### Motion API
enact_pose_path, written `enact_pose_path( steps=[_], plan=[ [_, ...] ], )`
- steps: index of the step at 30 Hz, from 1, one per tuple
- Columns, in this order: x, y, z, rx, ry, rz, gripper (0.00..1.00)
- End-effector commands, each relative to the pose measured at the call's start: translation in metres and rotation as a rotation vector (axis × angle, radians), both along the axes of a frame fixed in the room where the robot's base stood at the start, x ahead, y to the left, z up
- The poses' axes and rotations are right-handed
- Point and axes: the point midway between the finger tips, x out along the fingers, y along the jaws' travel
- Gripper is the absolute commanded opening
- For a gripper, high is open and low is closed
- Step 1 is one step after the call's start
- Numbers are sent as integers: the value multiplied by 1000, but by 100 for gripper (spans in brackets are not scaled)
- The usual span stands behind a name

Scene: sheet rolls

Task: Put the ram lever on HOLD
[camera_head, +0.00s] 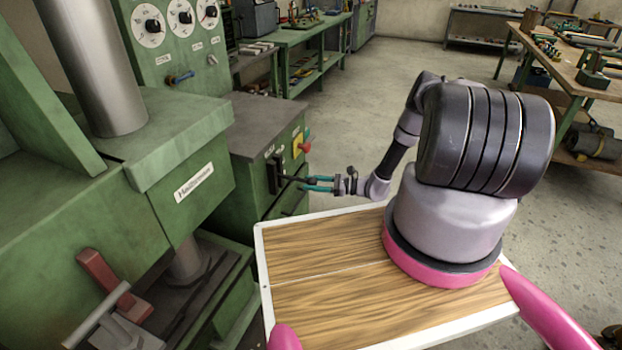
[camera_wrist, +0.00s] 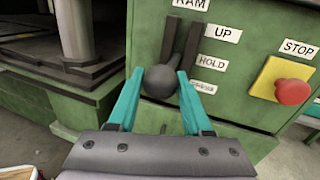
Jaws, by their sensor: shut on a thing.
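The ram lever (camera_wrist: 160,82) has a dark round knob and stands out from a dark vertical slot under the RAM label, on the green control box. In the wrist view the labels UP (camera_wrist: 223,34), HOLD (camera_wrist: 213,61) and PRESS (camera_wrist: 203,87) run down the slot's right side. The knob appears level with the gap between HOLD and PRESS, nearer PRESS; its exact setting is hard to tell because it stands out toward me. My gripper (camera_wrist: 159,72) has teal fingers, shut on the knob from both sides. In the head view my gripper (camera_head: 303,184) reaches left to the box.
A red STOP button (camera_wrist: 292,92) on a yellow plate sits right of the lever. The green press (camera_head: 150,190) with its steel column stands at left. My wooden-topped deck lies below my arm. Benches (camera_head: 290,45) stand farther back, with open floor between.

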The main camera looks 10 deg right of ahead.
Motion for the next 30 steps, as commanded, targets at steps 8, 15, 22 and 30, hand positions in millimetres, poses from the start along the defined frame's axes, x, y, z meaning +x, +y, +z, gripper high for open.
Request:
enact_pose_path(
  steps=[8, 15, 22, 30],
  plan=[
    [-1, 0, -9, -3, 2, 2, 0],
    [-1, 0, -9, -3, 1, 3, 0],
    [-1, 1, -8, -2, 1, 3, 78],
    [-1, 0, -8, -1, 0, 1, 78]
  ],
)
